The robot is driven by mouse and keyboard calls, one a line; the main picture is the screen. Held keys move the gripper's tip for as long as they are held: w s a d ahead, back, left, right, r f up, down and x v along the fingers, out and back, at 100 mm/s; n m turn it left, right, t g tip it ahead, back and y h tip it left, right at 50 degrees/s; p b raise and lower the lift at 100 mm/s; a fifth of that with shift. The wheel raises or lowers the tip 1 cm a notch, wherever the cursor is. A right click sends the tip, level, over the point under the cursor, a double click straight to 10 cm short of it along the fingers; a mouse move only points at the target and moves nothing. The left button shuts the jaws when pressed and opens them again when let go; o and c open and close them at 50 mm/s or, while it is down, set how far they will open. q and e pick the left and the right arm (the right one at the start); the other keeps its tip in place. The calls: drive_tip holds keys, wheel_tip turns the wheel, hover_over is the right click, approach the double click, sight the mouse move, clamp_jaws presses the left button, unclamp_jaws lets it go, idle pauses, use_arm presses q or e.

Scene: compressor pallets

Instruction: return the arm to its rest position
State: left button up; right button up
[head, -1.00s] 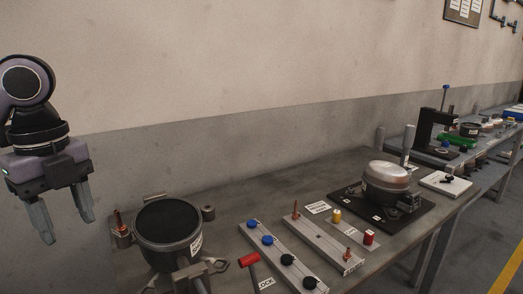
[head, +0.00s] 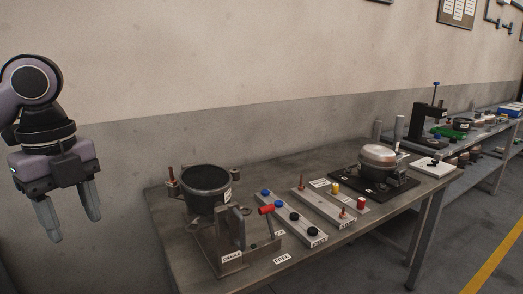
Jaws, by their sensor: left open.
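My left gripper (head: 71,218) hangs at the left of the head view, fingers pointing down. It is open, with nothing between its fingers. It is left of the workbench (head: 165,240) and apart from everything on it. My left arm's purple and black links show above it. My right gripper is not in view.
On the bench, a black pot-shaped housing (head: 206,182) sits in a cradle fixture (head: 216,246) with a red-handled lever (head: 266,209).

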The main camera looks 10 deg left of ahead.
use_arm(q)
drive_tip(key=s+d+f+m+g+h, duration=0.1)
drive_tip(key=d+f+m+h, duration=0.2)
drive_tip(key=d+h, duration=1)
drive_tip(key=d+f+m+h, duration=0.3)
drive_tip(key=d+h, duration=0.5)
drive_tip(key=d, duration=0.9)
drive_tip(key=w+a+f+n+t+y, duration=0.3)
drive_tip(key=a+f+n+t+y, duration=0.25)
drive_tip(key=f+n+t, duration=0.45)
drive_tip(key=w+a+f+n+t+y, duration=0.2)
drive_tip(key=a+f+n+t+y, duration=0.2)
drive_tip(key=f+n+t+y, duration=0.55)
drive_tip(key=s+a+f+n+g+y, duration=0.2)
drive_tip(key=s+a+f+n+g, duration=0.1)
drive_tip(key=s+f, duration=0.4)
drive_tip(key=s+a+f+n+g+y, duration=0.1)
drive_tip(key=s+a+f+n+g, duration=0.2)
drive_tip(key=s+f, duration=0.4)
wheel_tip(320, 180, down, 4)
drive_tip(key=shift+a+g+y, duration=0.4)
drive_tip(key=shift+a+g, duration=0.25)
drive_tip(key=shift+g, duration=0.4)
